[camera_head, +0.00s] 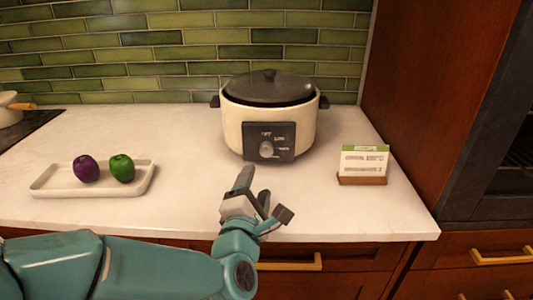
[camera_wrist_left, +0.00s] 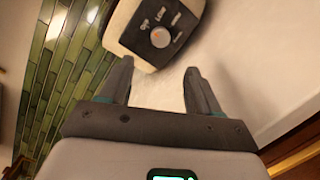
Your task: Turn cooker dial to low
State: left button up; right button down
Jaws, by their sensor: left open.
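The cooker (camera_head: 235,118) is a cream pot with a dark lid, standing at the back of the white counter. Its dark front panel (camera_head: 285,145) carries a round silver dial (camera_head: 266,149) with small labels around it. Which label the dial points at is too small to tell. In the left wrist view the dial (camera_wrist_left: 160,37) shows beyond the fingertips. My left gripper (camera_head: 254,186) is open and empty, in front of and below the panel, apart from the dial. It also shows in the left wrist view (camera_wrist_left: 160,78). My right gripper is not in view.
A white tray (camera_head: 52,188) with a purple item (camera_head: 86,168) and a green item (camera_head: 121,168) lies at the left. A small sign (camera_head: 363,163) stands at the right. A wooden cabinet side (camera_head: 420,80) bounds the right.

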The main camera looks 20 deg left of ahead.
aim_at(267, 152)
pick_arm(q)
jog(key=w, duration=0.4)
jog(key=w+a+p, duration=0.1)
jog(key=w, duration=0.6)
jog(key=shift+w+a+p, duration=0.3)
jog(key=shift+w, duration=0.1)
jog(key=c, duration=1)
